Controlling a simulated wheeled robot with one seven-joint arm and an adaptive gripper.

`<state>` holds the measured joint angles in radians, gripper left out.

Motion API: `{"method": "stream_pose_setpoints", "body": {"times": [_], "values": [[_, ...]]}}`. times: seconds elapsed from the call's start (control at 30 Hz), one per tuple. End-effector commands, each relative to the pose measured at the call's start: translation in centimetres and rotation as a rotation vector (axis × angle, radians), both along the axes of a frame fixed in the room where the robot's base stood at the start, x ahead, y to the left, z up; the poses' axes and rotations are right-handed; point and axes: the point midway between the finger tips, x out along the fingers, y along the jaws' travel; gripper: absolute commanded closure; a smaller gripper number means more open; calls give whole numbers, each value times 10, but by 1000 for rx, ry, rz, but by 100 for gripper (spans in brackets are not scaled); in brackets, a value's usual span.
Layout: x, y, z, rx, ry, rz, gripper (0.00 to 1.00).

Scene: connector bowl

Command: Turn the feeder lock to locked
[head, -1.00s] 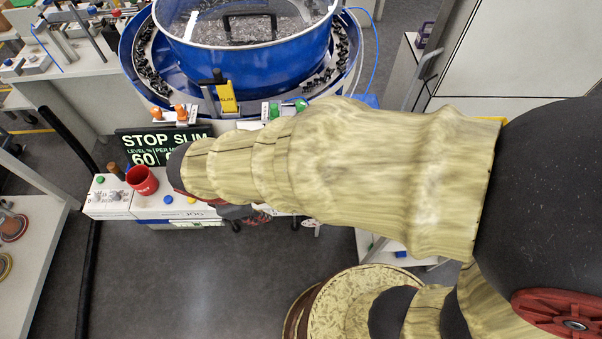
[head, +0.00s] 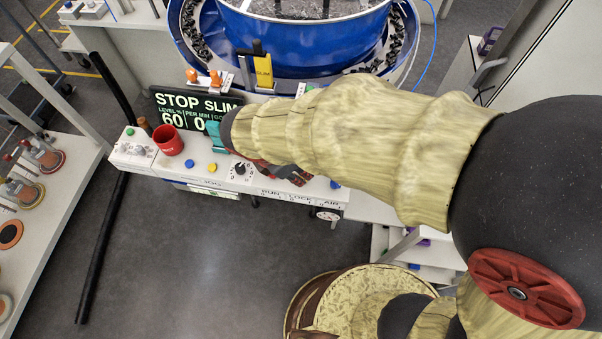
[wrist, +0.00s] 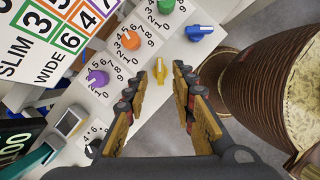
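The white control console runs along the front of the feeder. Its front edge reads RUN, LOCK and AIR (head: 300,198) in the head view, where my arm hides the controls above LOCK. In the wrist view a yellow knob (wrist: 160,82), apparently the feeder lock, stands near the console's edge; its label is not readable there. My gripper (wrist: 160,74) is open, with its two fingers on either side of the yellow knob. I cannot tell whether they touch it. In the head view my gripper (head: 288,173) is over the console, mostly behind my arm.
A red cup (head: 168,141) and the display (head: 190,110) are at the console's left. The blue bowl feeder (head: 310,40) stands behind.

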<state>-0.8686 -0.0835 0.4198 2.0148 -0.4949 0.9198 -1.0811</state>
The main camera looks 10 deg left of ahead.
Motion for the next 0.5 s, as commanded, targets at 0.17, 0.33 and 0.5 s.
{"method": "stream_pose_setpoints", "body": {"times": [0.17, 0.33, 0.5], "values": [[5, -6, -19, -1, 1, 0, 74], [6, -7, -23, 0, 0, -1, 74], [6, -7, -22, 0, 0, -1, 74]]}}
